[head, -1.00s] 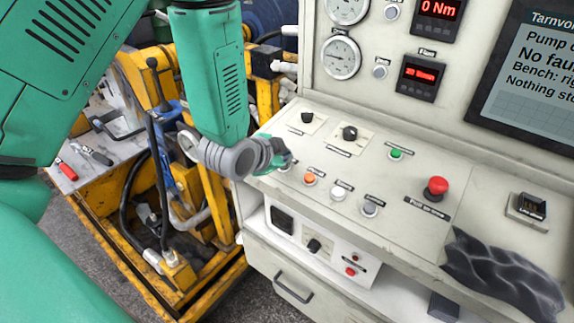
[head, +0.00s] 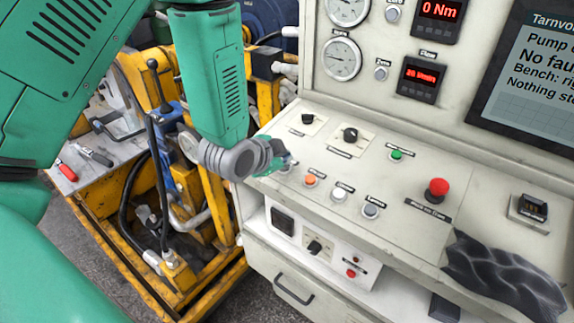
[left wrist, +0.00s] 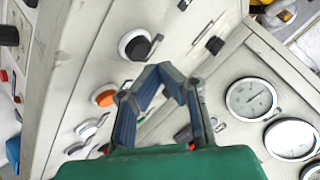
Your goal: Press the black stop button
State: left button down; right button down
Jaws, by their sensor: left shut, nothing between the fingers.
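The black stop button (left wrist: 135,45), in a pale round collar, shows in the left wrist view just beyond my fingertips and a little left of them. In the head view, my left gripper (head: 288,159) is over the left end of the console's front button row and mostly hides the button there. In the left wrist view, the fingers of this gripper (left wrist: 161,68) come together at their tips with nothing between them. The fingertips look apart from the button, but the exact gap is hard to tell. My right gripper is not in view.
An orange button (head: 310,180) is beside the black one, then a white button (head: 339,193) and a grey button (head: 371,209). Behind are black knobs (head: 350,135) and a green button (head: 396,155). A red mushroom button (head: 437,188) and dark cloth (head: 503,274) are to the right.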

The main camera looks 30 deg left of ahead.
aim_at(281, 174)
pick_arm(q)
jog(key=shift+a+f, duration=0.6)
jog(key=shift+a, duration=0.2)
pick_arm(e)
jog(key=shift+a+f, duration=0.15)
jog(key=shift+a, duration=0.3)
pick_arm(q)
jog(key=shift+d+r, duration=0.1)
jog(key=shift+d, duration=0.3)
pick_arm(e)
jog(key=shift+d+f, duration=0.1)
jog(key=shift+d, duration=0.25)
pick_arm(q)
jog(key=shift+a+f+b, duration=0.25)
jog(key=shift+f+b, duration=0.1)
jog(key=shift+b, duration=0.1)
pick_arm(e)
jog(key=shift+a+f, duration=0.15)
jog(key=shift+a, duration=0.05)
pick_arm(q)
jog(key=shift+d+r, duration=0.1)
jog(key=shift+d+r+p, duration=0.4)
jog(key=shift+r+p, duration=0.3)
jog(key=shift+r, duration=0.05)
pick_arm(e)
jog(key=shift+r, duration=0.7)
pick_arm(q)
jog(key=shift+r, duration=0.1)
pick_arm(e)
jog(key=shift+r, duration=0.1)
